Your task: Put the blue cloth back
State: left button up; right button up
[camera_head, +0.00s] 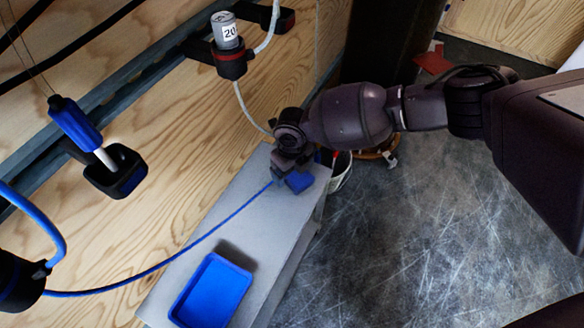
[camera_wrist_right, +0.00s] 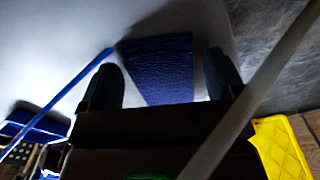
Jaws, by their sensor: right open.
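The blue cloth (camera_head: 299,181) lies at the far end of the grey bench (camera_head: 228,222). My right gripper (camera_head: 284,174) is low over the bench at the cloth. In the right wrist view the cloth (camera_wrist_right: 160,62) is a dark blue, creased piece ahead of and between the two open fingers (camera_wrist_right: 164,78). No finger is visibly closed on it. A bright blue tray (camera_head: 212,290) stands at the near end of the bench, and its inside looks empty. My left gripper is not in view.
A blue hose (camera_head: 165,262) runs along the bench towards my right gripper. A blue-handled tool (camera_head: 76,122) hangs at a black holder (camera_head: 116,172) by the wooden wall. A grey canister (camera_head: 226,32) sits in a wall holder. A white bucket (camera_head: 341,172) stands beyond the bench.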

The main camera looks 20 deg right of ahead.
jog(key=shift+r, duration=0.25)
pick_arm(q)
jog(key=p, duration=0.2)
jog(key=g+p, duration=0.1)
jog(key=p, duration=0.1)
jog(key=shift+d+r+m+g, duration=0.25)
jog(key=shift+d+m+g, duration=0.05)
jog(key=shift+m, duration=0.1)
pick_arm(e)
notch_tip(320, 180, up, 12)
jog(key=shift+f, duration=0.1)
